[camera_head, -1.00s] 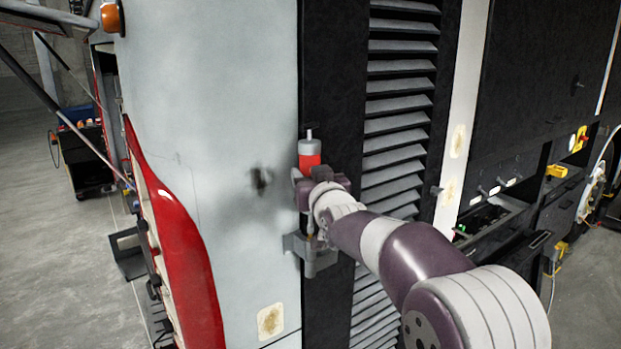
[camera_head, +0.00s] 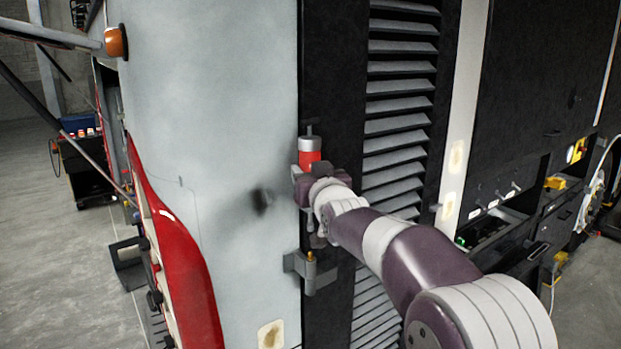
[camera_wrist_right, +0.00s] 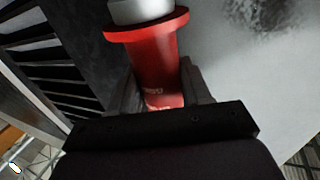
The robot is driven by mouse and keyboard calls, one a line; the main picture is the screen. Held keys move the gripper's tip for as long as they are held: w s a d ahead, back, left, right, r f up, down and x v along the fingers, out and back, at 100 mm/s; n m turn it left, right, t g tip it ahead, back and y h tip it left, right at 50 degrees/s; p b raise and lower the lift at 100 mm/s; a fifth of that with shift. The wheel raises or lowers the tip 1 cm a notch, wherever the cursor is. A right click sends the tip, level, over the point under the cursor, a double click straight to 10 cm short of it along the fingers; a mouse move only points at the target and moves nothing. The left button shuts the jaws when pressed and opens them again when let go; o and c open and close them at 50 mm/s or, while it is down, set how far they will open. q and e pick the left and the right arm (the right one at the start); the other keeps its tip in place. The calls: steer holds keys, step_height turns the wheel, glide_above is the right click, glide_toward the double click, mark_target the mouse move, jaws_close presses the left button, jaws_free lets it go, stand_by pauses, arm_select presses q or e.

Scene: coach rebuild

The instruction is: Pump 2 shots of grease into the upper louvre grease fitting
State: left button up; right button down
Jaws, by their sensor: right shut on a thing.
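My right gripper (camera_head: 311,180) is shut on a red grease gun with a grey top (camera_head: 310,160), held upright at the black strip beside the louvres. In the right wrist view the red barrel of the grease gun (camera_wrist_right: 158,65) stands between the fingers. Just below the gripper, a grey bracket (camera_head: 312,275) on the panel carries a small brass-coloured fitting (camera_head: 310,256). The gun's dark lower end shows above this fitting, seemingly apart from it. Part of the gun is hidden by my gripper. My left gripper is out of view.
Slatted louvres (camera_head: 395,125) run down the panel just right of the gripper. A pale grey body panel (camera_head: 220,120) lies to the left, with a red curved panel (camera_head: 180,255) beyond. An open tray (camera_head: 490,230) sticks out at right.

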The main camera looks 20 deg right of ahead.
steer(key=shift+s+d+b, duration=0.15)
steer(key=shift+s+b, duration=0.2)
steer(key=shift+b, duration=0.2)
steer(key=shift+s+d+f+b, duration=0.15)
steer(key=shift+s+b, duration=0.15)
steer(key=shift+s, duration=0.15)
steer(key=shift+s+d+b, duration=0.15)
steer(key=shift+s+b, duration=0.15)
steer(key=shift+s, duration=0.15)
steer(key=s, duration=0.1)
steer(key=s+d, duration=0.1)
steer(key=s, duration=0.3)
steer(key=shift+d+r+p, duration=0.2)
steer(key=shift+d+p, duration=0.2)
steer(key=shift+f, duration=0.1)
